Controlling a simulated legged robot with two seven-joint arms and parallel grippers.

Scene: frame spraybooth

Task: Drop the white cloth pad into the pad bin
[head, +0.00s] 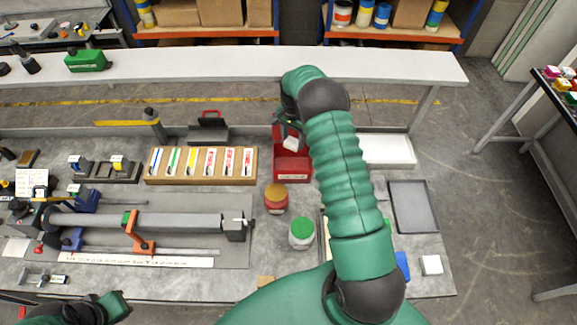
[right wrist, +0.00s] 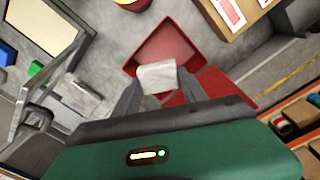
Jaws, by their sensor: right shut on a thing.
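The white cloth pad (head: 291,143) is between the fingers of my right gripper (head: 290,131), which is shut on it. In the right wrist view the pad (right wrist: 157,77) shows as a pale folded block between the fingertips. The red open bin (head: 292,177), likely the pad bin, is just below and in front of the pad; its tray also shows in the right wrist view (right wrist: 163,40). The pad appears over the bin, but its height is hard to tell. My left gripper (head: 112,306) is partly visible at the bottom left, and its fingers are not clear.
A wooden rack of coloured cards (head: 200,182) stands left of the bin. A red jar with a tan lid (head: 276,200) and a green-lidded jar (head: 302,234) stand in front. A white tray (head: 388,151) and a grey tray (head: 413,206) lie to the right.

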